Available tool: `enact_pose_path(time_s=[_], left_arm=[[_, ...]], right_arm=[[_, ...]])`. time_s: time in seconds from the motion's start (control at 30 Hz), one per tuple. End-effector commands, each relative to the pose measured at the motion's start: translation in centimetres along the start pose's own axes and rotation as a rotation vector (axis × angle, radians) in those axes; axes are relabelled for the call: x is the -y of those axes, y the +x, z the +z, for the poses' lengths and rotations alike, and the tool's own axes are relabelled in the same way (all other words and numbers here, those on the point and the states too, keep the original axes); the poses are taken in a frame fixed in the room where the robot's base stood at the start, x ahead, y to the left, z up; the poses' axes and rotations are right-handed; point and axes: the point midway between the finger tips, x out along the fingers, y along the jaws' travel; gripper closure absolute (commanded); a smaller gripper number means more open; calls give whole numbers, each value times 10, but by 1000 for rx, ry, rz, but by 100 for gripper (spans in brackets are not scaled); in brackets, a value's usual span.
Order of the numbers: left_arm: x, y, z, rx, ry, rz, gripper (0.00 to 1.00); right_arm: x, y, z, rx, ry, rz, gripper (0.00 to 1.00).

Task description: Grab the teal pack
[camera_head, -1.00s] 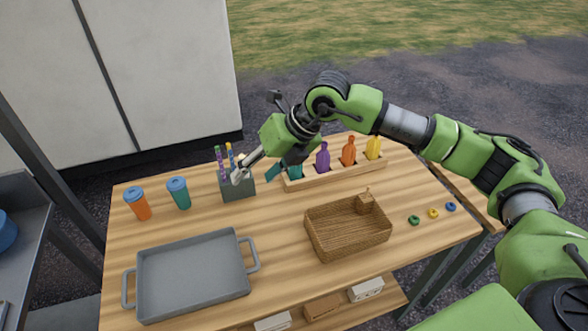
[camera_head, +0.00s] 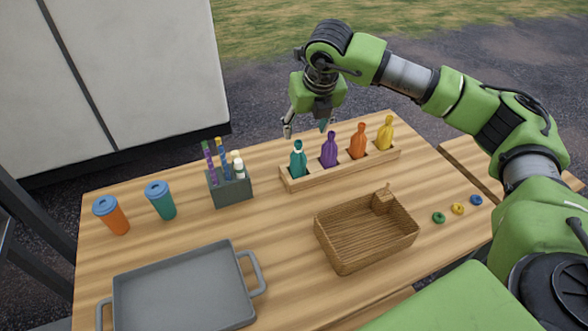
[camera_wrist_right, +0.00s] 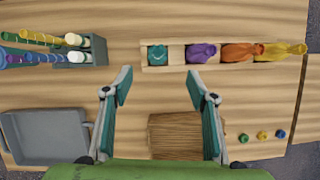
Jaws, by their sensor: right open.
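The teal pack (camera_head: 298,160) is a small bottle-shaped pouch standing upright in the leftmost slot of a wooden rack (camera_head: 340,170). In the right wrist view the teal pack (camera_wrist_right: 158,55) shows from above, ahead of and between my fingertips. My right gripper (camera_head: 306,128) is open and empty, above and behind the teal pack, apart from it. In the right wrist view its two fingers (camera_wrist_right: 158,82) are spread wide. My left gripper is not in view.
Purple (camera_head: 329,150), orange (camera_head: 358,142) and yellow (camera_head: 385,133) packs stand right of the teal one in the rack. A grey holder (camera_head: 232,192) with sticks stands close to its left. A wicker basket (camera_head: 345,258) and a grey tray (camera_head: 180,292) lie in front.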

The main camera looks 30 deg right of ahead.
Motion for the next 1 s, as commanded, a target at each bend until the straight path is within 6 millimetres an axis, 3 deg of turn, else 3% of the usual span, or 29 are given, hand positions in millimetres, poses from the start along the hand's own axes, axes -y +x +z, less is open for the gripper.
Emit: enact_pose_path(time_s=[0.07, 0.17, 0.53, 0.77, 1.0], left_arm=[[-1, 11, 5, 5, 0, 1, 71], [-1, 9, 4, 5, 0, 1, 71], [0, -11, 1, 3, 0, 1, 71], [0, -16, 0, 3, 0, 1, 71], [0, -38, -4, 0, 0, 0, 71]], right_arm=[[0, 10, -4, 0, 1, -1, 47], [0, 15, -4, -2, 1, -2, 47], [0, 79, -3, -4, 1, -2, 47], [-1, 97, -3, -2, 0, 0, 47], [-3, 127, 1, -4, -1, -2, 47]])
